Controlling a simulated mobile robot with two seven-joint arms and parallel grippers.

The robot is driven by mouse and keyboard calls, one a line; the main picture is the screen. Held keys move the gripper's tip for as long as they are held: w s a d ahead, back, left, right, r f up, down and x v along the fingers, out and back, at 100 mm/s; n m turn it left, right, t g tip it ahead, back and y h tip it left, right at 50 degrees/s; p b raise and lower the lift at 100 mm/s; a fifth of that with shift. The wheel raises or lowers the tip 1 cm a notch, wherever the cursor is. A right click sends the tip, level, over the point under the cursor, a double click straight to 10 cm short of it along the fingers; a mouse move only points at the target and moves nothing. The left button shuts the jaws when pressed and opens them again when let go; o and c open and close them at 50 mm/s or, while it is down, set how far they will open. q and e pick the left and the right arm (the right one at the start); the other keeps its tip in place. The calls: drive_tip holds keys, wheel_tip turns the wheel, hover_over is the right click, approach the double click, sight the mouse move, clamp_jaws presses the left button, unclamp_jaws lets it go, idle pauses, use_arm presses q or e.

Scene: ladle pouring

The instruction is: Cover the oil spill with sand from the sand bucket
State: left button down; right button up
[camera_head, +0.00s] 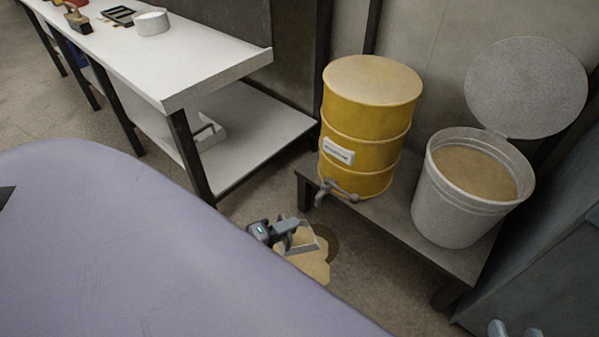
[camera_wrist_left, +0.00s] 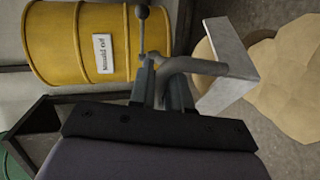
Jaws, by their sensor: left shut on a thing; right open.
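My left gripper (camera_head: 283,229) is shut on the handle of a grey metal scoop (camera_head: 304,248), above the floor near the spill. In the left wrist view the scoop (camera_wrist_left: 228,75) is tilted; I cannot tell if sand is in it. A pale sand patch (camera_head: 313,270) lies on the floor below, also in the left wrist view (camera_wrist_left: 295,95). A dark oil spill (camera_head: 331,240) shows at its far right edge. The sand bucket (camera_head: 447,205), lid raised, holds sand (camera_head: 475,170). My right gripper (camera_head: 516,331) shows only two parted fingertips at the bottom edge.
A yellow oil barrel (camera_head: 370,120) with a tap (camera_head: 336,191) stands beside the bucket on a low dark stand (camera_head: 392,215). A white workbench (camera_head: 190,68) with a lower shelf (camera_head: 270,122) is at the left. A blue-grey cabinet (camera_head: 565,270) stands at the right.

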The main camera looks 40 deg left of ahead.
use_arm(q)
drive_tip(key=b, duration=0.4)
approach(301, 230)
drive_tip(key=f, duration=0.1)
drive_tip(key=shift+w+d+f+m+g+y, duration=0.15)
drive_tip(key=shift+w+d+g, duration=0.3)
drive_tip(key=shift+w, duration=0.95)
drive_tip(key=shift+w+d+f+m+g+y, duration=0.2)
drive_tip(key=shift+w+d+g, duration=0.3)
drive_tip(key=shift+w, duration=0.95)
drive_tip(key=shift+w+d+f+m+g+y, duration=0.15)
drive_tip(key=shift+w+d+g, duration=0.3)
drive_tip(key=shift+w, duration=0.95)
use_arm(e)
drive_tip(key=shift+s+a+f+t+y, duration=0.1)
drive_tip(key=shift+a+f+t+y, duration=0.1)
drive_tip(key=shift+f, duration=0.4)
drive_tip(key=shift+s+a+f+t+y, duration=0.1)
drive_tip(key=shift+a+f, duration=0.05)
drive_tip(key=shift+f, duration=0.45)
use_arm(q)
drive_tip(key=shift+a, duration=0.15)
